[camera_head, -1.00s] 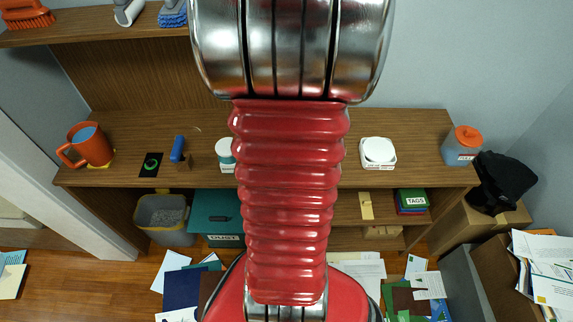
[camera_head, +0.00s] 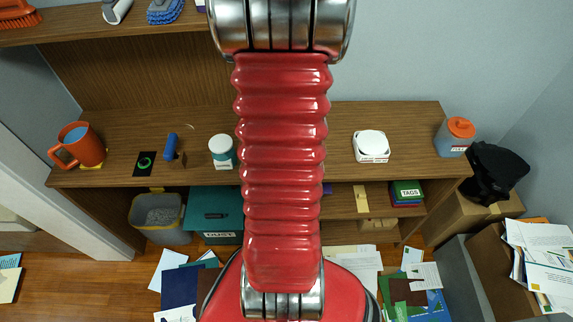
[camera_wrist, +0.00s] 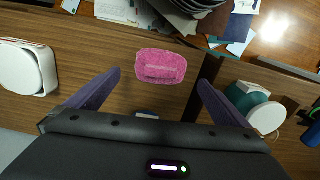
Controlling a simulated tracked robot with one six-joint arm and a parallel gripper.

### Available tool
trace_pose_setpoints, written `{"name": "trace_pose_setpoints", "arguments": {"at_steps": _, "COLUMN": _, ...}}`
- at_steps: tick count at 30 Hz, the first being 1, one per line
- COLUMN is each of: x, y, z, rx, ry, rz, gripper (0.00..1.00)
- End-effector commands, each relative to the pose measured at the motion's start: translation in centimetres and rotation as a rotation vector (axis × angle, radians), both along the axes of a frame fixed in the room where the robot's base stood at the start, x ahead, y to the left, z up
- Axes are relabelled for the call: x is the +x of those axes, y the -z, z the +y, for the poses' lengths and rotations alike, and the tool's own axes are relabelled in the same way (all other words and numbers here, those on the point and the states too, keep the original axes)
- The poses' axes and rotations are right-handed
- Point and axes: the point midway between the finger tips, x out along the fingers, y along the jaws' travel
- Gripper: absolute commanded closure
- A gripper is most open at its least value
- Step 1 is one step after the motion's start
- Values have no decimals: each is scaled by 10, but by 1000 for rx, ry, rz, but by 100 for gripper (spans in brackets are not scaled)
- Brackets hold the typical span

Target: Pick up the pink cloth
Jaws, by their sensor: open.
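The pink cloth (camera_wrist: 161,66) lies on the brown wooden desk top, near the upper middle of the wrist view. It looks like a small rounded rectangle with a raised band across it. My gripper (camera_wrist: 159,79) is open, its two purple-grey fingers spread to the left and right of the cloth in the picture. Nothing is held between them. I cannot tell the height of the fingers above the desk. In the head view the cloth and gripper are hidden behind my arm.
The desk (camera_head: 400,115) also bears a white square box (camera_head: 371,146), a teal jar with white lid (camera_head: 222,152), an orange mug (camera_head: 80,146) and an orange-lidded container (camera_head: 455,136). A shelf (camera_head: 70,32) hangs above at left. Papers litter the floor.

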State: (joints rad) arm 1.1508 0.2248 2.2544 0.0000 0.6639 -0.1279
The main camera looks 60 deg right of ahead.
Motion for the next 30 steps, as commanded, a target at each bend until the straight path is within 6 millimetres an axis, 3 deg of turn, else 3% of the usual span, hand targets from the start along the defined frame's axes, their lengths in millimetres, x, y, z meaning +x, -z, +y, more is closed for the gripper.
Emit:
{"name": "trace_pose_setpoints", "arguments": {"at_steps": 14, "x": 0, "y": 7, "z": 0, "rx": -1, "ry": -1, "rz": -1, "gripper": 0}}
{"name": "trace_pose_setpoints", "arguments": {"at_steps": 30, "x": 0, "y": 56, "z": 1, "rx": 1, "ry": -1, "rz": 1, "gripper": 0}}
